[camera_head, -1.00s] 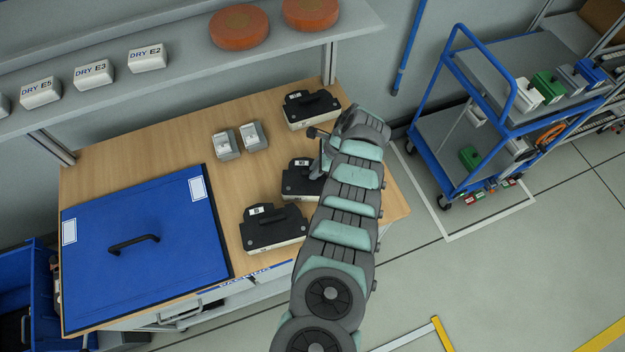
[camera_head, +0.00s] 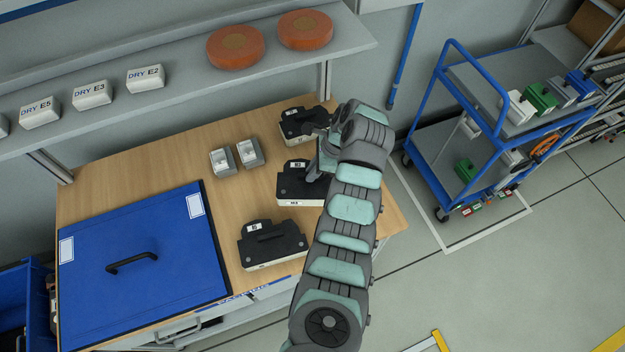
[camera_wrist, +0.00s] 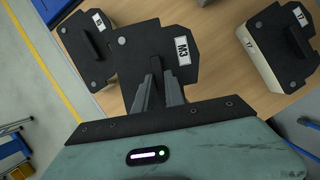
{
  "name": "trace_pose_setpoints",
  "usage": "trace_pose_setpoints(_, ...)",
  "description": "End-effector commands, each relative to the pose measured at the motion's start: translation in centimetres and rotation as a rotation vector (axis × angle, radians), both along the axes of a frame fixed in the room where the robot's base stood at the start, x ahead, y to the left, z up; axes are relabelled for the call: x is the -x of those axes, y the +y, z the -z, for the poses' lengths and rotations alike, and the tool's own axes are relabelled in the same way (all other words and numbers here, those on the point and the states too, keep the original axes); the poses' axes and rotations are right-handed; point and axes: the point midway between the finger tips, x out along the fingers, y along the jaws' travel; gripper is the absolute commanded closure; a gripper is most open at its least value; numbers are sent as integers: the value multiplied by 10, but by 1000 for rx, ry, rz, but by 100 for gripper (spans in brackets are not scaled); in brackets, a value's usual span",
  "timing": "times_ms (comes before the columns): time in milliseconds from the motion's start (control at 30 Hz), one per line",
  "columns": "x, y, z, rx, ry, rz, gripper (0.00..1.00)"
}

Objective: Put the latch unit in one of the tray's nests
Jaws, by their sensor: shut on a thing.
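Three black-topped units with pale lower bodies and raised grips are at the right of the wooden bench (camera_head: 150,165). My gripper (camera_wrist: 158,92) is shut on the grip of the middle one (camera_head: 298,185), labelled M3 in the wrist view (camera_wrist: 150,50). It appears raised a little above the bench. Another unit stands at the front (camera_head: 272,243) and one at the back (camera_head: 297,125); the wrist view shows a Y7 unit (camera_wrist: 262,55) at right. A flat blue panel with a black handle (camera_head: 140,240) lies at the bench's left. I cannot make out any tray nests.
Two small grey boxes, left (camera_head: 222,162) and right (camera_head: 250,152), sit mid-bench. A shelf (camera_head: 180,100) with white DRY boxes and orange discs overhangs the back. A blue trolley (camera_head: 440,110) stands right of the bench. Bare wood lies between the panel and the units.

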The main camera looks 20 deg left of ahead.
Motion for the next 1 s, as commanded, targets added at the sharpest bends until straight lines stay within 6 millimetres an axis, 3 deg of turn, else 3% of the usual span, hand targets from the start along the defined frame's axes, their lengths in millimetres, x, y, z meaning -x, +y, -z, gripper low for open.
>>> trace_pose_setpoints(200, -2, 0, -65, -3, -7, 1, 100)
trace_pose_setpoints(500, -1, -1, -108, -2, -1, 1, 100)
trace_pose_setpoints(700, -1, 0, -118, -1, 0, -9, 100)
trace_pose_setpoints(1000, -4, -1, -108, 2, 5, -160, 100)
